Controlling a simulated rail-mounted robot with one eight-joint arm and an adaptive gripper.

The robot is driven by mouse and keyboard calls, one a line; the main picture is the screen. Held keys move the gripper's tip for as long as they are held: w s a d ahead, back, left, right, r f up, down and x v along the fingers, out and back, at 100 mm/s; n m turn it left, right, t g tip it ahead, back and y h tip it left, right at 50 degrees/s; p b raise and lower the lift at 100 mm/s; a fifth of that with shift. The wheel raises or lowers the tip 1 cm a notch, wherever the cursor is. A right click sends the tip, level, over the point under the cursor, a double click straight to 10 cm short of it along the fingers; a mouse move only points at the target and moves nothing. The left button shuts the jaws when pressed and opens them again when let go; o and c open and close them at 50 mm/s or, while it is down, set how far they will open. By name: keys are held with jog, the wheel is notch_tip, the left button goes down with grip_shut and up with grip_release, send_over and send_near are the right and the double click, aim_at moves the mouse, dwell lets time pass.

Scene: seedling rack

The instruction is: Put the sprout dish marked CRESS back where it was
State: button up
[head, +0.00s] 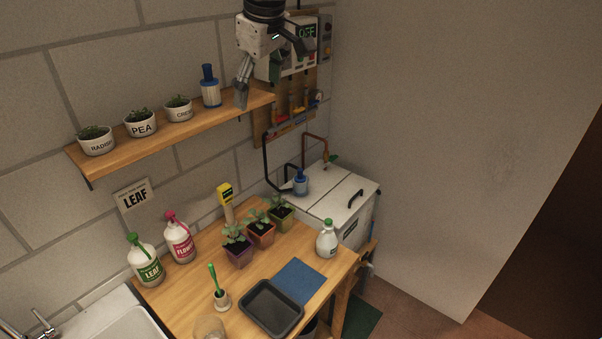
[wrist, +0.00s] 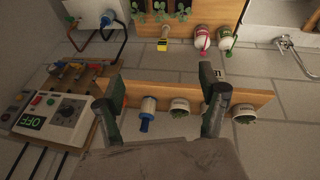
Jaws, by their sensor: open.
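The white sprout dish marked CRESS (head: 179,109) stands upright on the wooden wall shelf (head: 160,142), with green sprouts in it. It is right of the PEA dish (head: 141,124) and left of a blue-capped bottle (head: 211,87). In the wrist view, a dish that appears to be CRESS (wrist: 180,107) shows between the fingers, beyond them. My gripper (head: 262,84) is open and empty, near the shelf's right end in the head view. It also shows in the wrist view (wrist: 160,95), where its right finger hides much of the PEA dish.
The RADISH dish (head: 96,142) stands at the shelf's left end. A control panel with a display (head: 307,32) hangs on the wall behind my gripper.

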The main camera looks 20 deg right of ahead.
jog(key=s+d+f+m+t, duration=0.1)
jog(key=s+d+f+m, duration=0.2)
jog(key=s+f, duration=0.7)
jog(key=s+d+f+m+t, duration=0.1)
jog(key=s+d+f+m, duration=0.2)
jog(key=s+f, duration=0.8)
jog(key=shift+s+d+m+t+h, duration=0.2)
jog(key=shift+s+m+t+h, duration=0.15)
jog(key=shift+s+m, duration=0.5)
jog(key=shift+f, duration=0.15)
notch_tip(320, 180, down, 17)
jog(key=b, duration=1.7)
